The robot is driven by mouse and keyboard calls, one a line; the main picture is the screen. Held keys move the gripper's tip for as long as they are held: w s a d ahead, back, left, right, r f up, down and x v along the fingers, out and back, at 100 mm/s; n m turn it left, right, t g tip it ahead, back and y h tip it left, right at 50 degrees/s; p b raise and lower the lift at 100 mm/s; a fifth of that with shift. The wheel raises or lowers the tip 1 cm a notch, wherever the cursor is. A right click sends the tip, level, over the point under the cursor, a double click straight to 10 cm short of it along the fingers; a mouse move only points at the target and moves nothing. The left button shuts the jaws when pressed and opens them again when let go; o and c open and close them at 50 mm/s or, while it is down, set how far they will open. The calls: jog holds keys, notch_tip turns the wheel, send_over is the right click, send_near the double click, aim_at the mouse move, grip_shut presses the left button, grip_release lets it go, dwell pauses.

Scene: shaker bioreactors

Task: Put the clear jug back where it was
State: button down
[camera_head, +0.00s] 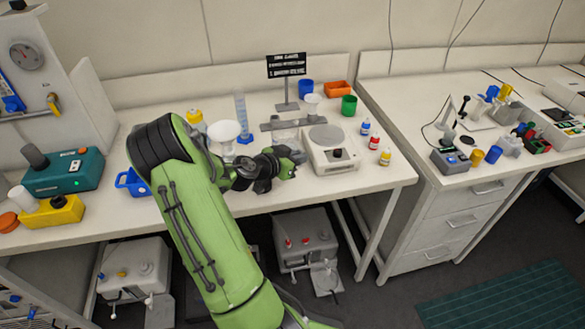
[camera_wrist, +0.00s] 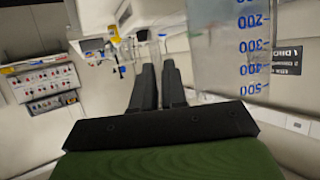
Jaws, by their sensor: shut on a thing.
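The clear jug (camera_wrist: 222,48), with blue volume marks, fills the upper right of the wrist view, right beside my gripper fingers. My gripper (camera_wrist: 160,68) has its two dark fingers close together, shut on the jug; the exact part gripped is hard to make out. In the head view my gripper (camera_head: 291,168) is over the front of the left bench, left of the white balance (camera_head: 332,150). The jug is hard to tell apart there among the clear and grey items behind the gripper.
A black sign on a stand (camera_head: 287,66), a blue cup (camera_head: 306,90), an orange tray (camera_head: 337,88) and a green cup (camera_head: 349,105) stand behind. Small dropper bottles (camera_head: 374,143) stand right of the balance. A blue-based cylinder (camera_head: 243,120) stands behind my arm. Bench room shows at the right front.

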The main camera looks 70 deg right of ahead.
notch_tip(320, 180, down, 4)
jog(key=shift+d+f, duration=0.15)
jog(key=shift+f, duration=0.05)
jog(key=shift+f+b, duration=0.15)
jog(key=shift+b, duration=0.15)
jog(key=c, duration=1.2)
grip_release()
